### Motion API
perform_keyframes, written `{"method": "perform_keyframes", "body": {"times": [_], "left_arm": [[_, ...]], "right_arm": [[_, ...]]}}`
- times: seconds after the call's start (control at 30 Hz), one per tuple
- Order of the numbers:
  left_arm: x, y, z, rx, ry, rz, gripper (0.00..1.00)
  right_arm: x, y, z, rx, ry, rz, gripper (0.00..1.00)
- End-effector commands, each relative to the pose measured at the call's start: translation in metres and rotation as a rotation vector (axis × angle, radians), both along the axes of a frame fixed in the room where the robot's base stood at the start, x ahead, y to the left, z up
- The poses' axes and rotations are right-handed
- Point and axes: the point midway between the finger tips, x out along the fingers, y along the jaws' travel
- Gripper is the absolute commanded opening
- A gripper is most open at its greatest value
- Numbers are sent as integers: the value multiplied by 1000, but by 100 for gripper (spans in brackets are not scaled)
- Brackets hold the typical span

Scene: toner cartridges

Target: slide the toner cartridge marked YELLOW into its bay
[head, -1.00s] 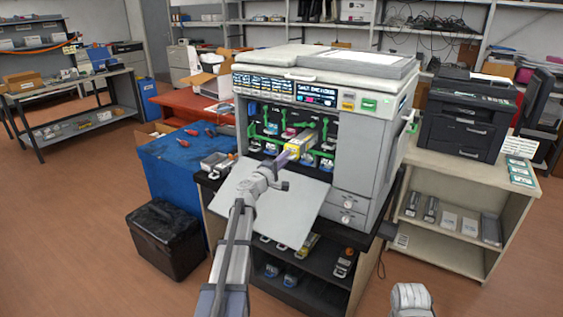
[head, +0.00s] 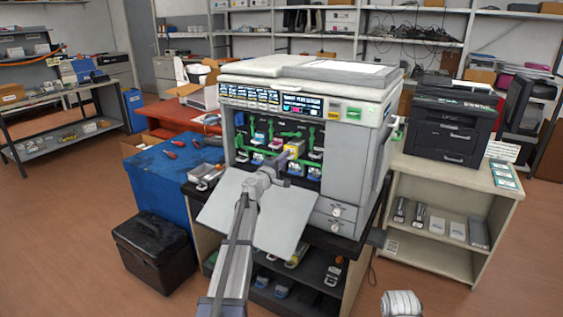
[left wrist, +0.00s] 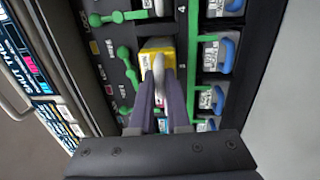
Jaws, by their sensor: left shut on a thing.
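The yellow toner cartridge (head: 294,149) is at the open front of the copier (head: 300,115), its far end among the bays. In the left wrist view the cartridge (left wrist: 157,57) shows its yellow end and pale grip, upright between green levers. My left gripper (head: 279,163) reaches in from the front over the lowered front door (head: 255,213). It is shut on the cartridge's grip, seen in the left wrist view (left wrist: 161,98). The inner part of the cartridge is hidden in the bay. My right gripper is not clearly in view.
Green levers (left wrist: 126,62) and other cartridges with blue handles (left wrist: 219,97) stand close around the held one. A blue cabinet (head: 165,180) with tools is at left. A shelf under the copier holds several cartridges. A black printer (head: 450,120) stands at right.

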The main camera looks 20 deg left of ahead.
Motion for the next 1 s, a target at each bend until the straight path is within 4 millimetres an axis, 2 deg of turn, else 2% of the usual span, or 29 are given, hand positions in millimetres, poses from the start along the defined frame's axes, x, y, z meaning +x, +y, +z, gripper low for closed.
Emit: {"method": "perform_keyframes", "body": {"times": [0.4, 0.8, 0.83, 1.0], "left_arm": [[38, -2, 0, -1, 0, 0, 0], [43, -4, 0, -1, 0, 0, 0], [43, -4, 0, -1, 0, 0, 16], [43, -3, 0, -1, 0, 0, 35]], "right_arm": [[0, 0, 0, 0, 0, 0, 50], [0, 0, 0, 0, 0, 0, 50], [0, 0, 0, 0, 0, 0, 50], [0, 0, 0, 0, 0, 0, 50]]}}
